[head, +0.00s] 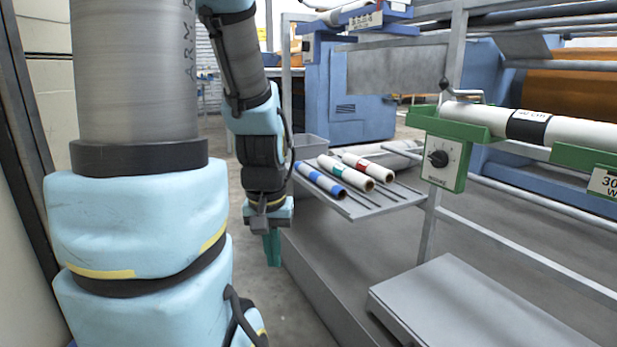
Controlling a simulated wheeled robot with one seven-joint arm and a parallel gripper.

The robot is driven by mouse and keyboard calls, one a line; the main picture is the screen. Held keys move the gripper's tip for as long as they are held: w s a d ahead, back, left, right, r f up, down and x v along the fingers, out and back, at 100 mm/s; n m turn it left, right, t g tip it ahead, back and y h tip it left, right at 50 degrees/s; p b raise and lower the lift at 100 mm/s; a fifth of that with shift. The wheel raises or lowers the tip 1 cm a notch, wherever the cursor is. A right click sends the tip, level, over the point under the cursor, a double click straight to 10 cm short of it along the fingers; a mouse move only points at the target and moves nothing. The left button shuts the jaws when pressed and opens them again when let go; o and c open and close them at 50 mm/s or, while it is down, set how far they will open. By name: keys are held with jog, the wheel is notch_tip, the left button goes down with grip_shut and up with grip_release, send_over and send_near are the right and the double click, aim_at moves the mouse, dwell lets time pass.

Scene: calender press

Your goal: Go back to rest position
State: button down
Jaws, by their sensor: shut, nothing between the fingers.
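My gripper (272,248) hangs at the end of my arm, pointing down, left of the grey shelf and below its level. Its teal fingers are together with nothing between them. It is apart from the shelf and the rolls. My upper arm and elbow fill the left of the view.
Several white rolls (345,173) with coloured bands lie on a grey shelf (385,203). A green bracket with a black dial (440,160) holds a long white roller (570,130). A grey step (450,300) stands at lower right. Blue machinery (345,95) is behind. Some floor shows below my gripper.

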notch_tip(320, 180, up, 34)
jog(key=p, duration=3.3)
jog(key=shift+r, duration=0.25)
jog(key=shift+f, duration=0.1)
